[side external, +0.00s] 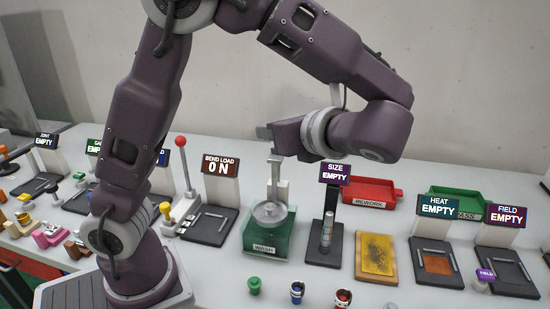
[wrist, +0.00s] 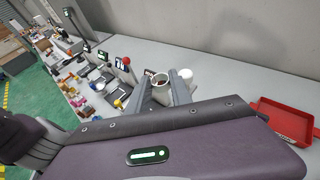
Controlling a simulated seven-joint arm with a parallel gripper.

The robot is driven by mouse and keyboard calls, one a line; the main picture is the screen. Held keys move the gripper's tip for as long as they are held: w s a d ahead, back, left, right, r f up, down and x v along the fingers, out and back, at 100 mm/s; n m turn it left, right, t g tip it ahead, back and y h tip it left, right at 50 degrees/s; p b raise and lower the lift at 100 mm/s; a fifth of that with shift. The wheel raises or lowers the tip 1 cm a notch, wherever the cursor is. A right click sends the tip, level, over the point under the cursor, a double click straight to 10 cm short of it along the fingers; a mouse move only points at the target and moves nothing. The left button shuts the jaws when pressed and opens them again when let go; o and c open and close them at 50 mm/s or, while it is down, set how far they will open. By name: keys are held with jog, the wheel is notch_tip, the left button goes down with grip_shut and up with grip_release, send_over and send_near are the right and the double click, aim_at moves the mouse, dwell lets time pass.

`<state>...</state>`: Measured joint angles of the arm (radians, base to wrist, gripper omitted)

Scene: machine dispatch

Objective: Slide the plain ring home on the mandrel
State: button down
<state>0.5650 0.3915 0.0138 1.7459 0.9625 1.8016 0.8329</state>
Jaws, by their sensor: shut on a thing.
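The mandrel (side external: 327,232) is a slim, banded, upright post on the dark SIZE stand, right of centre in the side view. My gripper (side external: 266,134) is high above the WASH station, left of the mandrel and well apart from it. In the wrist view my gripper (wrist: 162,80) shows two grey fingers, with a pale round thing with a dark top between them. I cannot tell whether that thing is held or behind the fingers. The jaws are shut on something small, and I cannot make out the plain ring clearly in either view.
The green WASH station (side external: 268,239) with its dish and upright post is below my gripper. A yellow-brown pad (side external: 377,254) lies right of the mandrel. The red REWORK tray (side external: 373,192) is behind. Small coloured pots stand along the front, including a green one (side external: 254,286).

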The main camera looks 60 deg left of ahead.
jog(key=w+d+f+m+t, duration=0.3)
jog(key=w+d+f, duration=0.1)
jog(key=m+t+h, duration=0.2)
jog(key=m+t, duration=0.1)
jog(key=t, duration=0.1)
send_over(330, 221)
jog(key=d, duration=0.1)
notch_tip(330, 221, down, 7)
jog(key=shift+s+f, duration=0.2)
jog(key=shift+f, duration=0.75)
jog(key=shift+s+f, duration=0.15)
jog(key=shift+f, duration=0.75)
jog(key=shift+f, duration=2)
jog(key=c, duration=0.6)
grip_release()
